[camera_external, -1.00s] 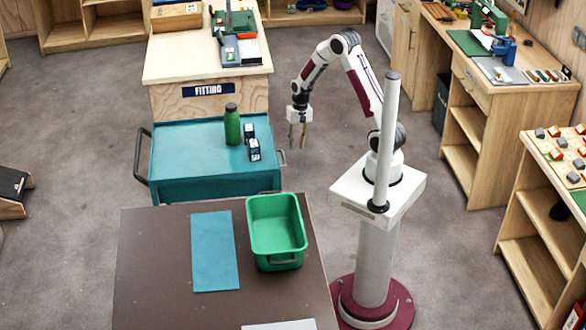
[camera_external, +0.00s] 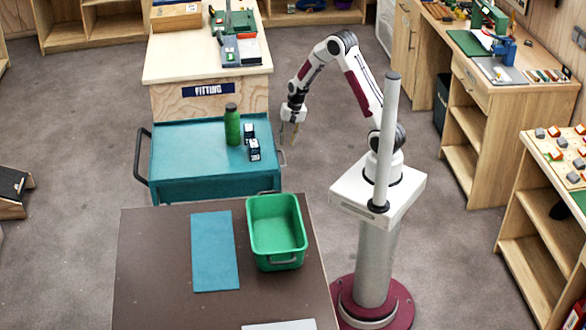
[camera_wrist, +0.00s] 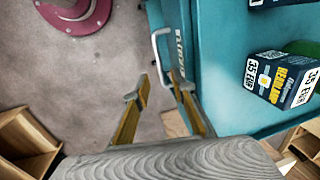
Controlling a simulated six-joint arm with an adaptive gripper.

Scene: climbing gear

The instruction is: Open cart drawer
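The teal cart (camera_external: 190,160) stands left of my arm. Its grey, U-shaped drawer handle (camera_external: 283,157) sticks out from the right side; it also shows in the wrist view (camera_wrist: 156,52). My gripper (camera_external: 288,138) is beside that side of the cart, pointing down, and looks above the handle. In the wrist view my gripper (camera_wrist: 158,92) has its two yellow-brown fingers apart with nothing held between them. The handle appears ahead of the fingertips, roughly between them in the picture, and looks untouched. The drawer front is seen edge-on, and the drawer looks shut.
A green bottle (camera_external: 232,125) and two small dark boxes (camera_external: 254,150) stand on the cart top near its right edge. A brown table (camera_external: 160,260) with a green bin (camera_external: 277,235) is in front. The wooden fitting bench (camera_external: 210,75) is behind.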

